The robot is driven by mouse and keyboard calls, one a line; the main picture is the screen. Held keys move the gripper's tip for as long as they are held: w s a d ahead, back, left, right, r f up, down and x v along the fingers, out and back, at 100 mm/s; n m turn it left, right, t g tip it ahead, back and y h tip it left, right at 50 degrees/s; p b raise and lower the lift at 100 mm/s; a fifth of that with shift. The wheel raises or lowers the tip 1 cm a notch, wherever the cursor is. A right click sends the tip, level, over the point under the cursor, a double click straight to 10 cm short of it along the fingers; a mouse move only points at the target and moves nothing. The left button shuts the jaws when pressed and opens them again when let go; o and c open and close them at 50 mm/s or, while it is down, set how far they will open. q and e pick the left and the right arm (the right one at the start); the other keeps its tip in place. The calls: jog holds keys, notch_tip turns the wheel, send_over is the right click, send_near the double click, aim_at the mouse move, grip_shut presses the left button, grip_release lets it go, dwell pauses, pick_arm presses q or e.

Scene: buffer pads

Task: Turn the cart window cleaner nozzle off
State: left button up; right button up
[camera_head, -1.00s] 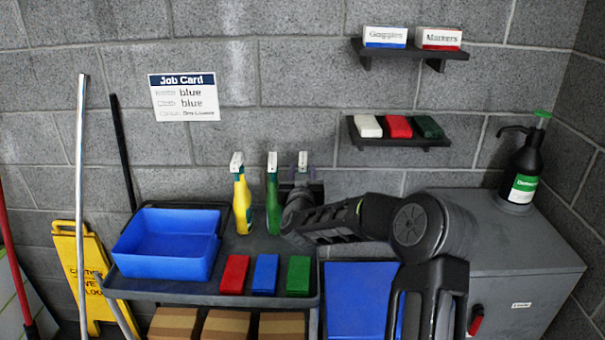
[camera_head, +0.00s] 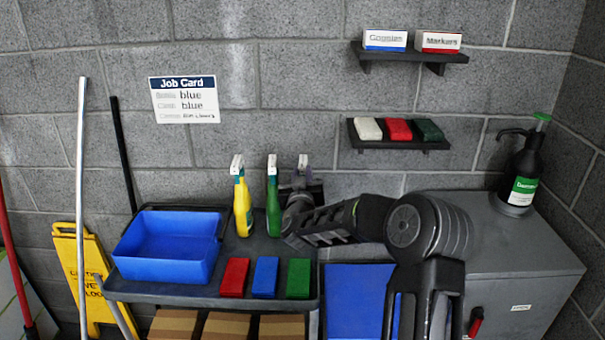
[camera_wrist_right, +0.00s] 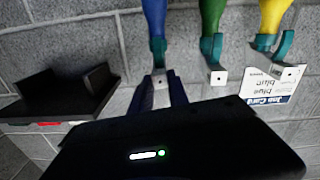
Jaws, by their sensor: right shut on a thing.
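Three spray bottles stand in a row at the back of the cart (camera_head: 180,290): a yellow one (camera_head: 242,206), a green one (camera_head: 273,210) and a third one, whose white nozzle (camera_head: 302,165) shows above my right gripper (camera_head: 302,182). Its body is hidden by my gripper in the head view. The wrist view, upside down, shows it as a blue bottle (camera_wrist_right: 154,16) with a teal trigger. My right gripper (camera_wrist_right: 160,90) is shut on its nozzle (camera_wrist_right: 160,80). The green nozzle (camera_wrist_right: 218,77) and yellow nozzle (camera_wrist_right: 285,73) are beside it, apart from my fingers. My left gripper is out of view.
A blue tub (camera_head: 165,260) and red, blue and green pads (camera_head: 265,278) lie on the cart. A wall shelf (camera_head: 400,145) with pads is above right. A job card (camera_head: 185,100) hangs on the wall. A black pump bottle (camera_head: 522,175) stands on the grey cabinet (camera_head: 530,255).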

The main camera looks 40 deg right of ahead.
jog(key=n+p, duration=0.1)
jog(key=n, duration=0.4)
jog(key=shift+r+p, duration=0.15)
jog(key=shift+p, duration=0.25)
jog(key=n+p, duration=0.2)
jog(key=n, duration=0.3)
jog(key=shift+a+n, duration=0.1)
jog(key=shift+n, duration=0.3)
jog(key=n, duration=0.4)
jog(key=shift+n, duration=1.1)
jog(key=o, duration=0.7)
jog(key=v, duration=0.7)
